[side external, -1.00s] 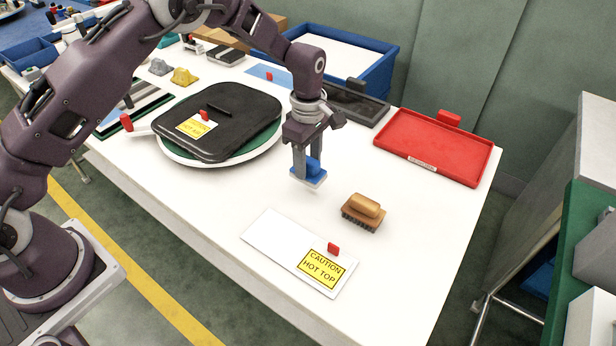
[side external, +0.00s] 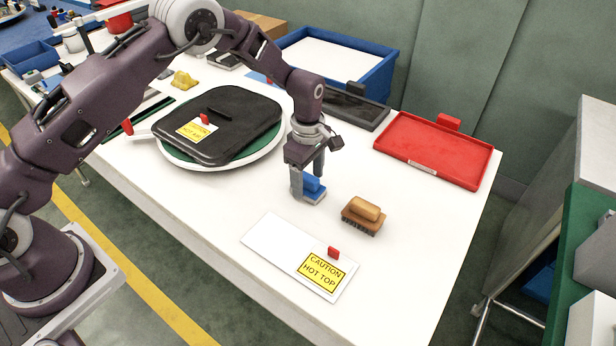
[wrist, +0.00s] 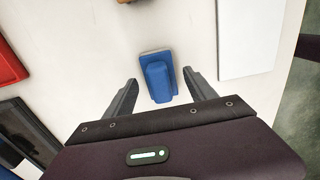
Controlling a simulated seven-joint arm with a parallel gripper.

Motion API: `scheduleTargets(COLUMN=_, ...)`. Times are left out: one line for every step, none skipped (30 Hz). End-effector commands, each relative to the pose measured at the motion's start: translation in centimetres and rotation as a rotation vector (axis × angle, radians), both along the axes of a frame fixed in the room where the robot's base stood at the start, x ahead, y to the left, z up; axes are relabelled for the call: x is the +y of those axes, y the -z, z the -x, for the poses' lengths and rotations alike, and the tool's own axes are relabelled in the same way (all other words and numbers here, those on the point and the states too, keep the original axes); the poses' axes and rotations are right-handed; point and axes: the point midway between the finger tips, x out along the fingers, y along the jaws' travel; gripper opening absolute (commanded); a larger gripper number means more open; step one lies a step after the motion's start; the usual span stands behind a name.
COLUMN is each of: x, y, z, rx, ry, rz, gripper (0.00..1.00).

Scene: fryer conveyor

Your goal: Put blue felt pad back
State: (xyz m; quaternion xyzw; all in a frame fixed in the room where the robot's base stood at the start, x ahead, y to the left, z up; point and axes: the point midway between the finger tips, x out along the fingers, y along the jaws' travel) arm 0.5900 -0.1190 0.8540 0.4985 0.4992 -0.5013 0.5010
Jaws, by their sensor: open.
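The blue felt pad (side external: 313,188) has a blue block-like grip on top and a pale layer beneath. It rests on the white table, left of the wooden brush. My gripper (side external: 307,185) is low over the table at the pad, with its fingers apart. In the wrist view the pad (wrist: 158,76) lies just ahead of and between the two open fingers of my gripper (wrist: 158,90), with bare table showing on both sides of it. Neither finger visibly touches it.
A wooden brush (side external: 364,215) stands close right of the pad. A white plate with a caution label (side external: 278,240) lies in front. A red tray (side external: 437,145), a dark tray (side external: 355,107) and a blue bin (side external: 377,75) are behind. A black lid (side external: 225,125) covers the round green-topped plate at left.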

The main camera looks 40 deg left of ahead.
Motion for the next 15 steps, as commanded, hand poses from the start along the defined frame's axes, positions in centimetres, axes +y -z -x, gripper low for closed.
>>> scheduleTargets(x=0.0, y=-0.3, z=0.0, rx=-0.001, ry=0.000, rz=0.001, gripper=0.65)
scheduleTargets(x=0.0, y=-0.7, z=-0.1, rx=-0.002, ry=0.000, rz=0.000, gripper=0.65)
scheduleTargets(x=0.0, y=-1.4, z=-0.1, rx=-0.003, ry=0.000, rz=0.001, gripper=0.65)
scheduleTargets(x=0.0, y=-2.0, z=-0.1, rx=-0.004, ry=0.001, rz=0.001, gripper=0.65)
scheduleTargets(x=-0.1, y=-2.8, z=-0.1, rx=-0.004, ry=0.001, rz=0.001, gripper=0.65)
scheduleTargets(x=-0.1, y=-3.9, z=-0.1, rx=-0.005, ry=0.001, rz=0.001, gripper=0.65)
scheduleTargets(x=0.0, y=-4.9, z=-0.1, rx=-0.005, ry=0.000, rz=0.001, gripper=0.65)
scheduleTargets(x=0.0, y=-5.7, z=-0.1, rx=-0.006, ry=0.000, rz=0.001, gripper=0.65)
scheduleTargets(x=0.0, y=-6.8, z=-0.1, rx=-0.006, ry=0.000, rz=0.002, gripper=0.65)
scheduleTargets(x=0.0, y=-7.6, z=-0.1, rx=-0.005, ry=0.000, rz=0.002, gripper=0.65)
scheduleTargets(x=0.0, y=-8.4, z=-0.1, rx=-0.005, ry=0.000, rz=0.001, gripper=0.65)
scheduleTargets(x=0.0, y=-9.3, z=-0.1, rx=-0.005, ry=-0.001, rz=0.001, gripper=0.65)
scheduleTargets(x=0.0, y=-9.9, z=-0.1, rx=-0.004, ry=-0.001, rz=0.001, gripper=0.65)
scheduleTargets(x=0.0, y=-10.4, z=-0.1, rx=-0.004, ry=0.000, rz=0.001, gripper=0.65)
scheduleTargets(x=0.0, y=-11.1, z=-0.1, rx=-0.003, ry=0.000, rz=0.001, gripper=0.65)
